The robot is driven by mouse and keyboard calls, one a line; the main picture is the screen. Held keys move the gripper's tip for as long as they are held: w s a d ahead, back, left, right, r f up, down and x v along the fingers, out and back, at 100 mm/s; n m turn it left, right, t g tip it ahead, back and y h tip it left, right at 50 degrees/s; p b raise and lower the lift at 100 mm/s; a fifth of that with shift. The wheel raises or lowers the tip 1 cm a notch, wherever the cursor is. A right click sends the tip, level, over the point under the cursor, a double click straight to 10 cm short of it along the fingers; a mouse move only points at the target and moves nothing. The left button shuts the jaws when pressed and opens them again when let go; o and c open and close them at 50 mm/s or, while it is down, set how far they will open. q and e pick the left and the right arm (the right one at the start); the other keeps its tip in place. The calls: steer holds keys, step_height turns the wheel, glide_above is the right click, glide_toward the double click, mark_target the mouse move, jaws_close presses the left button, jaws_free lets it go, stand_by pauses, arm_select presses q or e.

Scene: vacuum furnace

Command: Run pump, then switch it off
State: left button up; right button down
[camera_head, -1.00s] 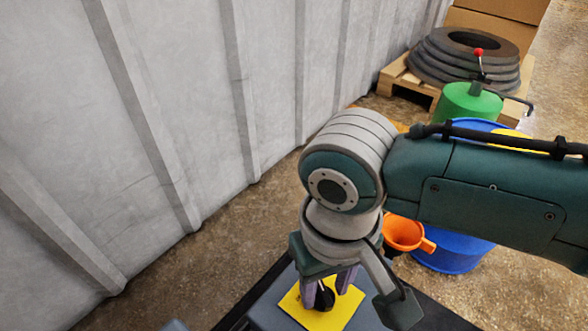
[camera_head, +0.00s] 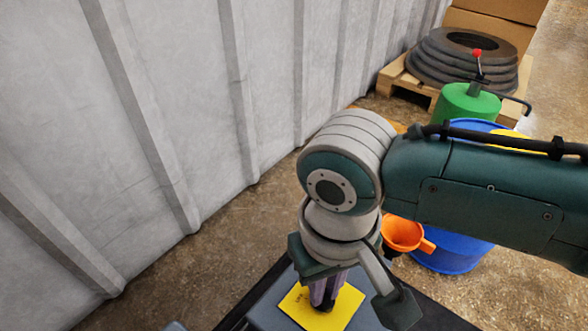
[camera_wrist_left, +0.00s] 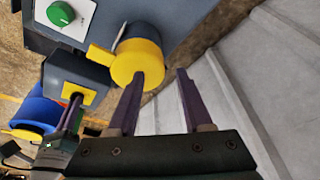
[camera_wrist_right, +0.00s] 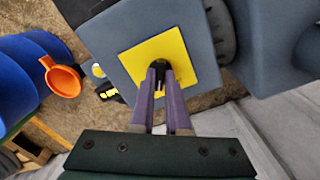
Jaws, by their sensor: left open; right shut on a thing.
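My right gripper (camera_head: 322,304) points down over a yellow plate (camera_head: 345,303) on a dark grey box. In the right wrist view, its purple fingers (camera_wrist_right: 161,75) are closed on a small black knob (camera_wrist_right: 159,65) at the middle of the yellow plate (camera_wrist_right: 176,50). In the head view the fingers hide the knob. My left gripper (camera_wrist_left: 155,88) shows in its wrist view, open and empty, with a yellow round cap (camera_wrist_left: 137,62) just beyond its fingertips. A green knob (camera_wrist_left: 61,13) on a white panel shows there too. The right gripper stands at the yellow plate in the left wrist view.
An orange funnel (camera_head: 402,234) and blue drum (camera_head: 452,252) stand right of the box. A green canister (camera_head: 466,103) and a pallet (camera_head: 398,78) with stacked dark rings (camera_head: 462,62) are farther back. A ribbed grey wall (camera_head: 190,90) runs along the left.

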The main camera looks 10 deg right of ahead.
steer(key=shift+r+n+p, duration=0.1)
steer(key=shift+n+p, duration=0.9)
steer(key=shift+n, duration=0.3)
steer(key=n+p, duration=0.1)
steer(key=n, duration=0.1)
steer(key=shift+n, duration=0.3)
steer(key=n+p, duration=0.1)
steer(key=n, duration=0.2)
steer(key=shift+n, duration=1.8)
steer(key=c, duration=0.9)
jaws_free()
